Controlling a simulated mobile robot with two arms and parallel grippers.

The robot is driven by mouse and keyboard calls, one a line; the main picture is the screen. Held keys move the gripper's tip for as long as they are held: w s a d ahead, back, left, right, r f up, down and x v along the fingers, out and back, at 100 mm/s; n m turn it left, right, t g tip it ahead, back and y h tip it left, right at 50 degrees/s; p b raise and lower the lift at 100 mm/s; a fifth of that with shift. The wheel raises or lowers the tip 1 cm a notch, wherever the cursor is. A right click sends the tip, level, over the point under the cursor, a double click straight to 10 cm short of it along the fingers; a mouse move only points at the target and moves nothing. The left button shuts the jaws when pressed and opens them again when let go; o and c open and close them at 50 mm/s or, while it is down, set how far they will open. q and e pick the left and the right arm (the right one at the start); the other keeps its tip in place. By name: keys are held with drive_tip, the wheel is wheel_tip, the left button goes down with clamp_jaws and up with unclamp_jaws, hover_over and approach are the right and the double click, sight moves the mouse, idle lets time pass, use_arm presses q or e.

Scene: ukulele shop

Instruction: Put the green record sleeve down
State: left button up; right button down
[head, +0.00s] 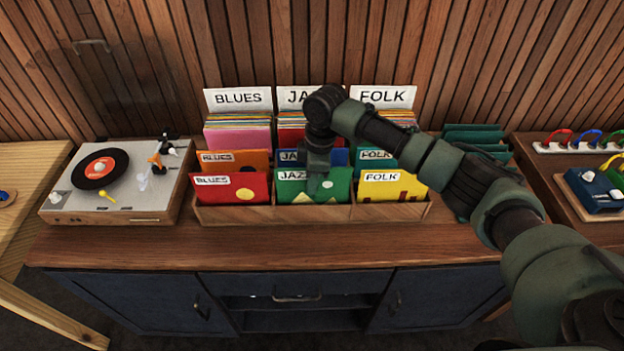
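The green record sleeve (338,187), labelled JAZZ, stands upright in the front middle compartment of the wooden record crate (240,214). My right gripper (317,182) reaches down from above at its top edge and covers part of it. The fingers are small and dark against the sleeve, so I cannot tell whether they are closed on it or open around it. A blue sleeve (290,157) stands behind it, partly hidden by my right gripper. My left gripper is not in view.
A red BLUES sleeve (230,190) and a yellow FOLK sleeve (391,187) stand on either side. A record player (120,185) is at left. Dark green sleeves or folders (474,135) stand at right, behind my arm. The cabinet top (260,246) in front is clear.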

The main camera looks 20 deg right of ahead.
drive_tip(key=c, duration=1.6)
unclamp_jaws()
drive_tip(key=shift+f, duration=0.1)
drive_tip(key=r, duration=0.4)
drive_tip(key=d+r+b, duration=0.1)
drive_tip(key=r, duration=0.4)
drive_tip(key=r+b, duration=0.1)
drive_tip(key=r, duration=0.3)
drive_tip(key=shift+s+d+r, duration=0.15)
drive_tip(key=shift+s+d, duration=0.05)
